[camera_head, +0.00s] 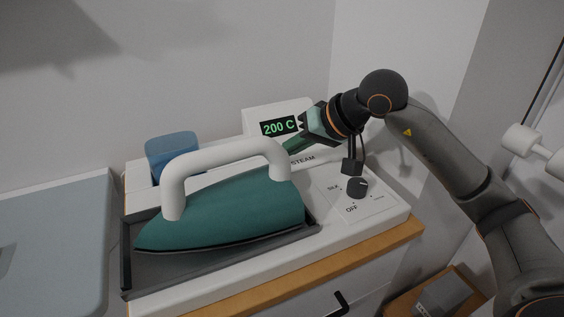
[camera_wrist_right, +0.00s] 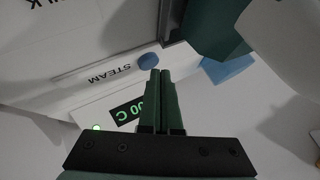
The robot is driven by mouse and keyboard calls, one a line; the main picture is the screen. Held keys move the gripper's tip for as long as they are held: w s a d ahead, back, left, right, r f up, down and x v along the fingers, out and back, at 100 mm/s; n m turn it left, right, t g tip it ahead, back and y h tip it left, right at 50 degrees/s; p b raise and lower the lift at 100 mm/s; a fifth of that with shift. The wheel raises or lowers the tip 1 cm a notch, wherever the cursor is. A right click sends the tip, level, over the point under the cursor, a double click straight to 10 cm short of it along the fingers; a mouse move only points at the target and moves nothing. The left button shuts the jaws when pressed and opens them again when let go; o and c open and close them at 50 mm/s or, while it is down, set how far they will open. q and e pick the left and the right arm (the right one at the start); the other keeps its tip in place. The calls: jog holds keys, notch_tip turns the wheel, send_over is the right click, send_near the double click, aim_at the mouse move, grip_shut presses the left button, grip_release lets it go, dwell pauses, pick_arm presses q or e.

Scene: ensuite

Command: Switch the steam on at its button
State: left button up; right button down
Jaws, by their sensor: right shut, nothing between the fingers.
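The steam button, a small blue round knob (camera_wrist_right: 148,61), sits beside the STEAM lettering in the right wrist view. In the head view I cannot make it out behind the iron handle and my gripper; part of the STEAM label (camera_head: 303,159) shows. My right gripper (camera_head: 287,150) points down-left over the station in front of the display. Its green fingers are together and empty. In the right wrist view the fingertips (camera_wrist_right: 160,72) appear right beside the button; I cannot tell whether they touch it. My left gripper is not in view.
A teal iron (camera_head: 225,212) with a white handle rests on a dark tray (camera_head: 130,275). A blue tank (camera_head: 172,152) stands behind it. The display (camera_head: 278,127) reads 200 C, with a green light (camera_wrist_right: 96,127) near it. A black dial (camera_head: 357,187) is at right.

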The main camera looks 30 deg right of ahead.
jog(key=shift+f+b, duration=0.45)
dwell(0.3)
jog(key=shift+r+p, duration=0.7)
jog(key=shift+r, duration=0.25)
jog(key=shift+r, duration=0.15)
notch_tip(320, 180, up, 6)
jog(key=p, duration=0.4)
jog(key=shift+p, duration=0.35)
dwell(0.9)
